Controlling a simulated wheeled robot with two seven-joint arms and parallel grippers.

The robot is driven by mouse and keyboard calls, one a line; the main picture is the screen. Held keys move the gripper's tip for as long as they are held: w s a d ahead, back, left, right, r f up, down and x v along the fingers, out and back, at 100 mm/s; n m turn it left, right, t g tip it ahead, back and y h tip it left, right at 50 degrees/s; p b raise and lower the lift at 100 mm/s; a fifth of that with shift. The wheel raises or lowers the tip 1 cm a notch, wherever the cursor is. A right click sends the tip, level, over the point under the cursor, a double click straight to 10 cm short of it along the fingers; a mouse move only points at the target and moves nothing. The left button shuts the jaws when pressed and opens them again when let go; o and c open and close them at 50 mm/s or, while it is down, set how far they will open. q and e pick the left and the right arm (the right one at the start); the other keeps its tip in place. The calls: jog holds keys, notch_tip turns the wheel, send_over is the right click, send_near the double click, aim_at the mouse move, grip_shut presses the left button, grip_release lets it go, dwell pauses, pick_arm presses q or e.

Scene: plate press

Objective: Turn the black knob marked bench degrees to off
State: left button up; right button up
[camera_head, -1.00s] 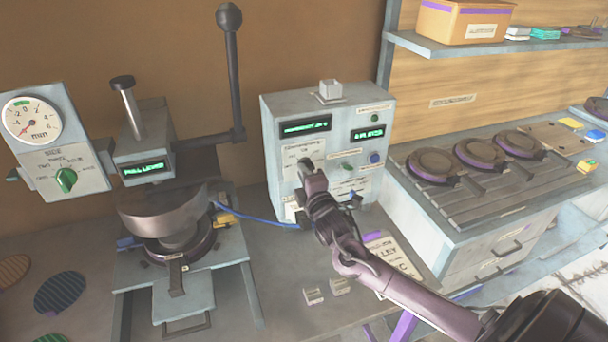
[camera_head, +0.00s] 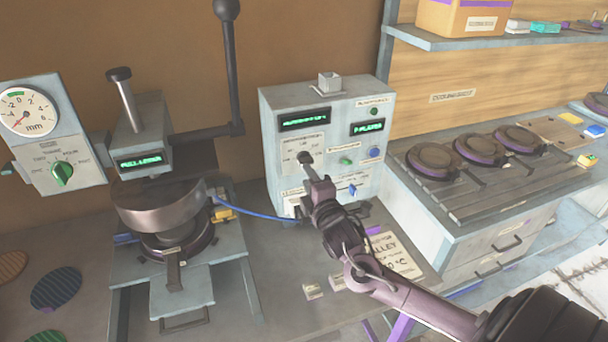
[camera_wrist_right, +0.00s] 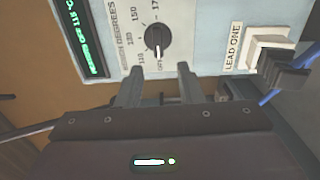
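The black knob (camera_wrist_right: 156,40) sits on a white dial plate marked bench degrees, on the front of a grey control box (camera_head: 268,128). In the right wrist view its white pointer line points down toward the OFF mark. My right gripper (camera_wrist_right: 155,72) is open, with its two fingers spread just below the knob and apart from it. In the head view the right gripper (camera_head: 306,170) is in front of the box, and its fingertips hide part of the dial. My left gripper does not show.
A press with a round metal head (camera_head: 160,203) and a tall lever stands to the left. A blue cable (camera_head: 250,213) runs from it to the box. A lettered card (camera_head: 395,252) lies on the bench. A rack with round plates (camera_head: 475,150) is at right.

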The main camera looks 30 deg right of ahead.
jog(key=shift+v, duration=1.55)
